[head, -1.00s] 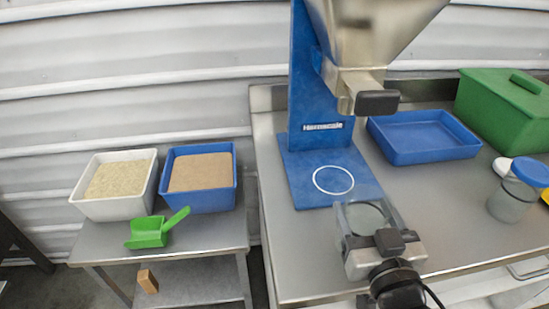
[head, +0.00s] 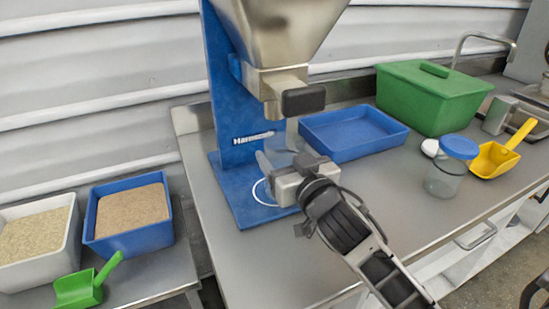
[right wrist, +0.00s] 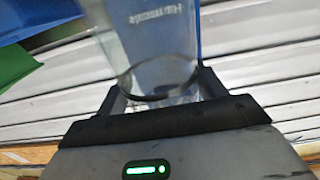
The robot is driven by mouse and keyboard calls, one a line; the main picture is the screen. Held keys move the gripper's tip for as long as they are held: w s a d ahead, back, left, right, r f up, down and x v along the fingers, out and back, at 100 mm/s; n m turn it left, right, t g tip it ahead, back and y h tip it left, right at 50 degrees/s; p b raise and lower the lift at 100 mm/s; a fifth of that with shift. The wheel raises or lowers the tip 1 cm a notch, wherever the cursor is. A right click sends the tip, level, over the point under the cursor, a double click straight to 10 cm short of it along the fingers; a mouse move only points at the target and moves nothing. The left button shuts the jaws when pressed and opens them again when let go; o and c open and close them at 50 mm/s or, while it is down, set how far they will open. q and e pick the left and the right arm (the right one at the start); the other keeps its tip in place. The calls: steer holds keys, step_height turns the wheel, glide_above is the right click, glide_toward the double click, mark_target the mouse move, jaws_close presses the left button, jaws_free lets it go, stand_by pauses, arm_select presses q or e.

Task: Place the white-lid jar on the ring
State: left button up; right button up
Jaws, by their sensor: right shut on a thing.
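My right gripper (head: 284,165) is shut on a clear, see-through jar (right wrist: 160,65), whose dark round rim shows between the fingers in the right wrist view. No lid shows on this jar. In the head view the jar is faint and partly behind the gripper, above the blue base of the hopper stand. The white ring (head: 253,191) lies flat on that base, its right part hidden by my gripper. I cannot tell whether the jar touches the base or is centred over the ring. My left gripper is not in view.
The steel hopper (head: 275,35) and its outlet with a black block (head: 303,100) hang above my gripper. A blue tray (head: 350,150), green box (head: 430,105), blue-lid jar (head: 445,180), small white round thing (head: 430,147) and yellow scoop (head: 492,160) stand to the right.

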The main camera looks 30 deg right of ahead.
mark_target(277, 147)
steer(key=w, duration=0.4)
steer(key=shift+w+d, duration=0.1)
steer(key=shift+w, duration=0.25)
step_height(277, 147, down, 3)
steer(key=shift+f, duration=0.3)
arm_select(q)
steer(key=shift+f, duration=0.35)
arm_select(e)
steer(key=shift+f+b, duration=0.2)
steer(key=shift+b, duration=0.15)
steer(key=o, duration=1.1)
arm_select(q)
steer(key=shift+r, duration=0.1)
